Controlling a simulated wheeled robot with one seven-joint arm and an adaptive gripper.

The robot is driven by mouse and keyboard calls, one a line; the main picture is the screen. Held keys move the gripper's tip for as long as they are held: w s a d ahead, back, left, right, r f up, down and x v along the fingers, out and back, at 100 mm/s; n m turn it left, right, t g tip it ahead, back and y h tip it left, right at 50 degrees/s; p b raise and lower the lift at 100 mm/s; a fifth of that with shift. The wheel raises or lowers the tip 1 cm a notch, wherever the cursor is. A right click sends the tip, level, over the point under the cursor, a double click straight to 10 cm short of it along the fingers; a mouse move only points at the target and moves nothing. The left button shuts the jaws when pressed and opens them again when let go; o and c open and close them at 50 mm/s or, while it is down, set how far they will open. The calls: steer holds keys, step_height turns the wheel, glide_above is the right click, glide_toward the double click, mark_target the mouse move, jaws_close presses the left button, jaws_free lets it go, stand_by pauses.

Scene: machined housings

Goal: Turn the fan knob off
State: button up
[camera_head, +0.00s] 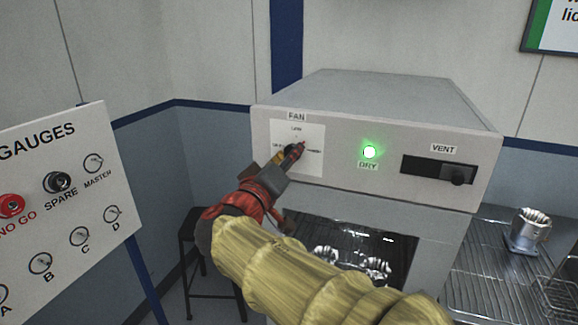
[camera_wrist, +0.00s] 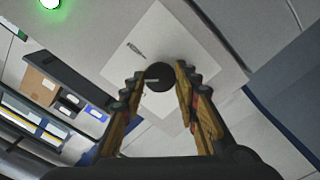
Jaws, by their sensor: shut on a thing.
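The fan knob (camera_head: 290,149) is a dark round knob on a white label plate (camera_head: 312,167) under the word FAN, at the left of the grey oven's front panel. My gripper (camera_head: 297,153) is at the knob and hides most of it in the head view. In the wrist view, the black knob (camera_wrist: 159,76) lies between my two fingertips (camera_wrist: 158,80), which are shut on it. A pale pointer mark shows on the knob's face. Which setting it points to cannot be told.
A green DRY lamp (camera_head: 369,152) is lit right of the knob, and a VENT slider (camera_head: 438,170) lies further right. A gauges board (camera_head: 60,190) stands at left. A wire rack (camera_head: 480,262) with a metal housing (camera_head: 528,230) is at right.

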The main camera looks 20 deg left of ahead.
steer(key=shift+n+p, duration=7.25)
steer(key=shift+n, duration=6.15)
steer(key=shift+f, duration=0.15)
steer(key=o, duration=1.2)
steer(key=shift+c, duration=0.2)
